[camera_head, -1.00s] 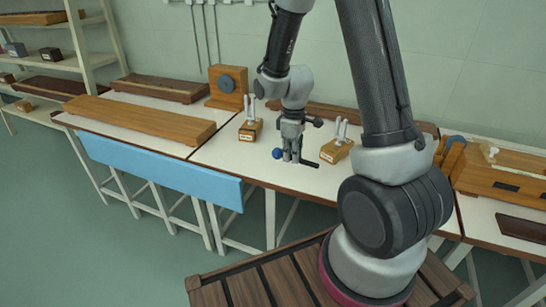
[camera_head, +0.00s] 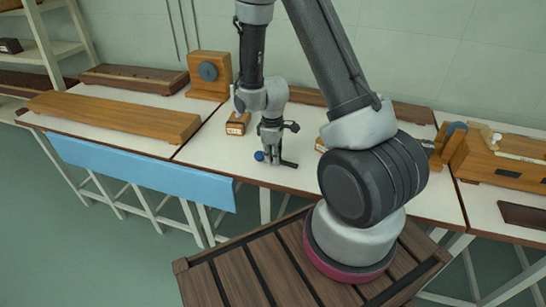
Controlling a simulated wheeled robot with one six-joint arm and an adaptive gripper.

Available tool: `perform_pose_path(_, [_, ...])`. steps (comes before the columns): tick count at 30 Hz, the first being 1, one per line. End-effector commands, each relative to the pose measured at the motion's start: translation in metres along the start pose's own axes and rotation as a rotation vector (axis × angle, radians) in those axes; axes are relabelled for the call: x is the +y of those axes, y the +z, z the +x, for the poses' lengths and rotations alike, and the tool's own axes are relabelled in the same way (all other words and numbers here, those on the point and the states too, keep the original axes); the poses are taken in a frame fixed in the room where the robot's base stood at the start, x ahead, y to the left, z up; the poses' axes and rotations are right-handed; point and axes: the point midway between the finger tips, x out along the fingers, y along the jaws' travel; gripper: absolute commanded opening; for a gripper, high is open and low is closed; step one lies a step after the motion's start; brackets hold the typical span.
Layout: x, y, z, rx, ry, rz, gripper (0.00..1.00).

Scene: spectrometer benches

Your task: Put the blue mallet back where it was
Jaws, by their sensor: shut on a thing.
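The blue mallet (camera_head: 260,156) has a small round blue head and a dark handle that points to the right. My gripper (camera_head: 270,157) points down and is shut on the mallet, between its head and the handle's end. The mallet is at or just above the white bench top (camera_head: 215,160), near the front edge. I cannot tell whether it touches the top. A wooden fork box (camera_head: 238,124) stands behind and left of my gripper; my arm partly covers its fork. A second wooden box (camera_head: 320,145) to the right is mostly hidden by my arm.
A long wooden box (camera_head: 120,116) lies on the left bench, with a wooden stand (camera_head: 208,75) behind. A blue panel (camera_head: 140,172) hangs along the left front edge. A wooden instrument (camera_head: 495,165) stands on the right bench. Bench top around the mallet is clear.

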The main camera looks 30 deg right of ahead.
Motion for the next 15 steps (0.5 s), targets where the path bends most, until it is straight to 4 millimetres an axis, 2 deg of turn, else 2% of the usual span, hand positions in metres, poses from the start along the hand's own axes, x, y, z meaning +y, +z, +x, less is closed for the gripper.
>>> perform_pose_path(12, [0.0, -0.0002, 0.0067, 0.001, 0.0, 0.001, 0.0])
perform_pose_path(13, [0.0001, -0.0004, 0.0062, 0.001, 0.001, 0.001, 0.18])
perform_pose_path(15, [0.0002, -0.0004, 0.0061, 0.001, 0.001, 0.001, 0.31])
